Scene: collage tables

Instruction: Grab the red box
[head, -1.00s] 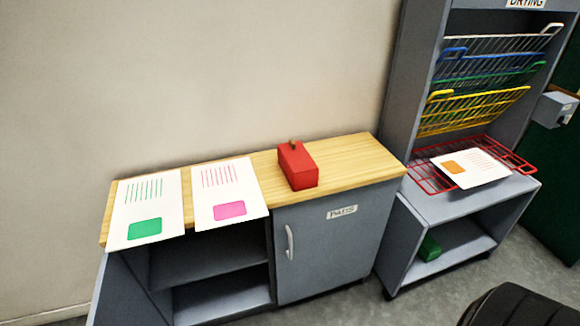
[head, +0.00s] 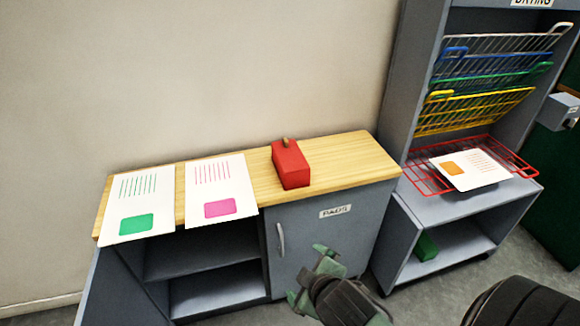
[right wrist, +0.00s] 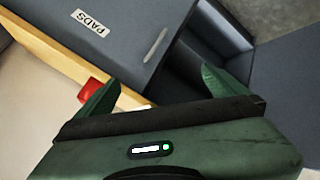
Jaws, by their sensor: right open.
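The red box (head: 291,165) has a small brown knob on top and sits on the wooden top (head: 345,160) of the grey cabinet in the head view. In the right wrist view the red box (right wrist: 92,90) shows only in part, behind one finger. My right gripper (head: 310,274) is in front of the cabinet door, below and in front of the box, and apart from it. Its two green fingers are spread with nothing between them, as the right wrist view (right wrist: 158,88) also shows. My left gripper is not in view.
Two printed sheets, one with a green patch (head: 137,224) and one with a pink patch (head: 218,208), lie left of the box. The cabinet door (head: 330,235) is labelled PADS. A drying rack (head: 480,110) stands at the right. The counter right of the box is clear.

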